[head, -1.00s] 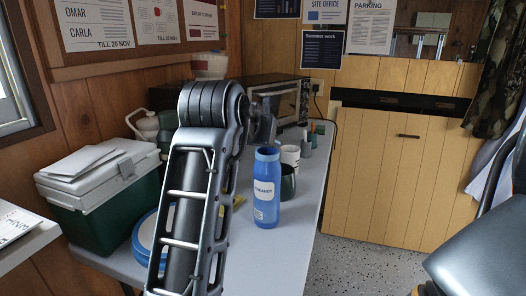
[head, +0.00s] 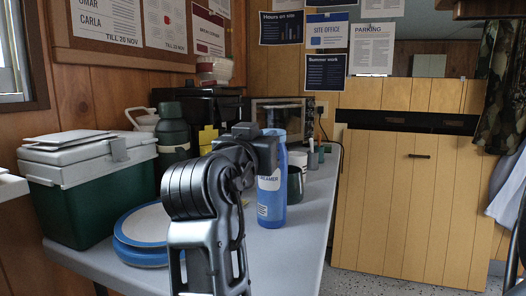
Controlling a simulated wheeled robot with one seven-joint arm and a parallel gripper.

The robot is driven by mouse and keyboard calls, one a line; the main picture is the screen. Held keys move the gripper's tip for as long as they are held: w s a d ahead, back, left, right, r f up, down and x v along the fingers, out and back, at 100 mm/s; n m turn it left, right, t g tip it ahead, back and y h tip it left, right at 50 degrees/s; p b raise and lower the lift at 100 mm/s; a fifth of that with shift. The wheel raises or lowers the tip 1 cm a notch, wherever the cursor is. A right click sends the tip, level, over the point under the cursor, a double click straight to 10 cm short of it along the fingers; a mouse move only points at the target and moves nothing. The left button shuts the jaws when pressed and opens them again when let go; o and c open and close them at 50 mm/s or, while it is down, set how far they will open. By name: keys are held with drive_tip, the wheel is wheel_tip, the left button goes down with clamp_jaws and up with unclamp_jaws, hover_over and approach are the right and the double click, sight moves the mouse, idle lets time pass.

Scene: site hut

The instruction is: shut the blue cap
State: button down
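A blue bottle (head: 272,208) with a white label reading in part "REAMER" stands upright on the grey table. Its blue top (head: 277,133) shows just above my gripper; I cannot tell whether a cap there is open or shut. My gripper (head: 264,153) is dark grey and overlaps the bottle's upper part in the head view, in front of it. Its fingers are not clear, and I cannot tell whether it touches the bottle.
A green and white cool box (head: 85,195), blue-rimmed plates (head: 142,228) and a dark green flask (head: 172,135) stand at left. A white mug (head: 298,160) and dark green cup (head: 295,185) stand close right of the bottle. A microwave (head: 280,112) is behind. The table's right edge is close.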

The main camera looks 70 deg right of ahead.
drive_tip(key=shift+f, duration=0.1)
idle(0.3)
drive_tip(key=c, duration=1)
unclamp_jaws()
drive_tip(key=shift+c, duration=0.2)
drive_tip(key=a+f, duration=0.1)
drive_tip(key=a, duration=0.6)
drive_tip(key=shift+s+a, duration=0.3)
drive_tip(key=shift+a, duration=0.05)
